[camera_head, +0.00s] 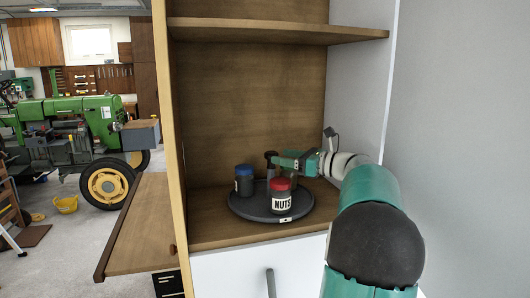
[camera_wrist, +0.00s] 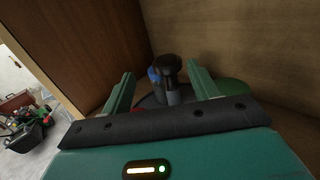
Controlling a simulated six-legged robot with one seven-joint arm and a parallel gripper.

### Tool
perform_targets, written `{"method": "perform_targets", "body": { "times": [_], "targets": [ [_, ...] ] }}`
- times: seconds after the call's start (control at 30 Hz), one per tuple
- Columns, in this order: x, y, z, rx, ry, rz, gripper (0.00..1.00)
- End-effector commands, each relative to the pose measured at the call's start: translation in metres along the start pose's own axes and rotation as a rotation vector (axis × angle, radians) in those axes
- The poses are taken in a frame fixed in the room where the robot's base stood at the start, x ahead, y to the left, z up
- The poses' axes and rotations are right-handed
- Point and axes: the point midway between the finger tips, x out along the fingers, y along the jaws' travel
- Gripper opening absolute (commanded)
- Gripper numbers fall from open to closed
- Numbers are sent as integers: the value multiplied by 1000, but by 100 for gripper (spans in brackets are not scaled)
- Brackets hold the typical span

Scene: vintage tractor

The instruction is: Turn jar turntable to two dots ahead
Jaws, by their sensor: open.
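The dark round turntable (camera_head: 245,211) sits on the cabinet shelf. It carries a blue-lidded jar (camera_head: 244,182) at the left and a red-lidded jar labelled NUTS (camera_head: 281,203) at the front. A small white tag (camera_head: 285,220) is on its front rim; its dots are too small to count. A dark knobbed post (camera_head: 271,164) stands near the middle. My gripper (camera_head: 279,161) is open above the turntable, at the post. In the wrist view the post (camera_wrist: 171,80) shows between the open fingers, with the blue lid (camera_wrist: 153,75) beside it. A green lid (camera_wrist: 232,88) shows at right.
The wooden cabinet walls close in the back and left, and a shelf (camera_head: 275,31) is above. A wooden flap or door (camera_head: 140,230) stands out at the left. A green tractor (camera_head: 80,120) is far off at the left.

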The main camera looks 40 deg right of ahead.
Motion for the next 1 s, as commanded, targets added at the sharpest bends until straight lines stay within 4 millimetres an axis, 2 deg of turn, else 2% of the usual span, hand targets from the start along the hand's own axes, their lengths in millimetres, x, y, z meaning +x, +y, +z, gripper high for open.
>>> {"method": "perform_targets", "body": {
  "times": [0.13, 0.27, 0.5, 0.7, 1.0],
  "targets": [
    [-1, -1, -1, 5, -3, -4, 60],
    [8, 1, -1, 5, -3, -3, 60],
    [46, 2, -2, 6, -3, -2, 60],
    [68, 0, -1, 5, -2, -5, 60],
    [73, -2, -1, 5, -2, -5, 60]
  ]
}}
